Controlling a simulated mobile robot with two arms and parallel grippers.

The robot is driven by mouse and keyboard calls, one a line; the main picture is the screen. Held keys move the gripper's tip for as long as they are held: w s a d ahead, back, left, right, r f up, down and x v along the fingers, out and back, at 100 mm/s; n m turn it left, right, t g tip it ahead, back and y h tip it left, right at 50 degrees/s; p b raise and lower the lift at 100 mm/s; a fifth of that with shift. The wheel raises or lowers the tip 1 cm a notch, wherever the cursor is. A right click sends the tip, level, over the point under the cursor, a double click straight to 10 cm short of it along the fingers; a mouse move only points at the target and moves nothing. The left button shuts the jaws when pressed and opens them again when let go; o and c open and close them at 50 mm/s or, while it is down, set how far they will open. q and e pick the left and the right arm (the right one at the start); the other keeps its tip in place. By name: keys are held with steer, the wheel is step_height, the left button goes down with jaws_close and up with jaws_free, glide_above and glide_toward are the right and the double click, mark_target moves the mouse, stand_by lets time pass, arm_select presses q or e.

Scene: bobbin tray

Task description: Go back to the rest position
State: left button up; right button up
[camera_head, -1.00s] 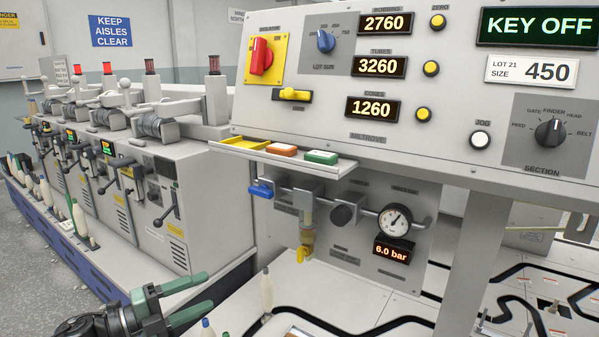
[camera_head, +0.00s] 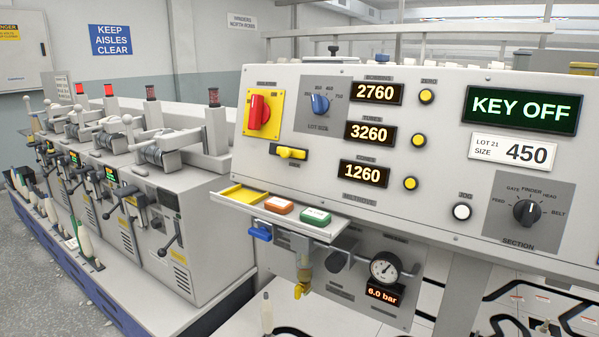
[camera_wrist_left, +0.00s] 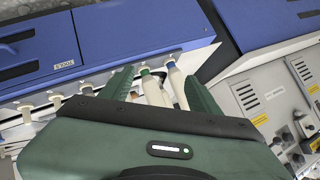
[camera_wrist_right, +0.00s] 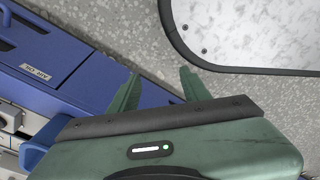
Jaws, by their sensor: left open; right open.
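My left gripper (camera_wrist_left: 163,92) shows in the left wrist view with its two green fingers apart. Behind the gap between them stand a green-topped bobbin (camera_wrist_left: 152,88) and a blue-topped bobbin (camera_wrist_left: 175,80) by the blue machine front; nothing looks gripped. My right gripper (camera_wrist_right: 160,92) shows in the right wrist view with its fingers apart and empty, above the grey speckled floor and a blue cabinet (camera_wrist_right: 60,70). Neither gripper is in the head view now.
A control panel (camera_head: 400,210) with a KEY OFF display (camera_head: 524,109) fills the right. A small tray (camera_head: 235,203) with coloured tags juts from its lower edge. A row of winding machines (camera_head: 195,250) lines the left. A pressure gauge (camera_head: 385,268) hangs below the panel.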

arm_select(q)
steer(key=s+d+f+n+g+p, duration=0.2)
steer(key=s+f+g, duration=0.1)
steer(key=s, duration=1)
steer(key=s+d+f+n+g+y+p, duration=0.1)
steer(key=s+d+f+n+g+p, duration=0.1)
steer(key=s, duration=1.2)
steer(key=s+d+f+n+g+p, duration=0.1)
steer(key=s+f, duration=0.5)
steer(key=s, duration=0.7)
steer(key=d+n+g, duration=0.1)
steer(key=d+g, duration=0.1)
steer(key=g, duration=0.1)
steer(key=shift+s+d+f+n+p, duration=0.2)
steer(key=shift+d+n+p, duration=0.1)
steer(key=shift+d+p, duration=0.1)
arm_select(e)
steer(key=s+d, duration=0.2)
steer(key=s, duration=0.9)
steer(key=shift+f+g, duration=0.15)
steer(key=shift+g, duration=0.25)
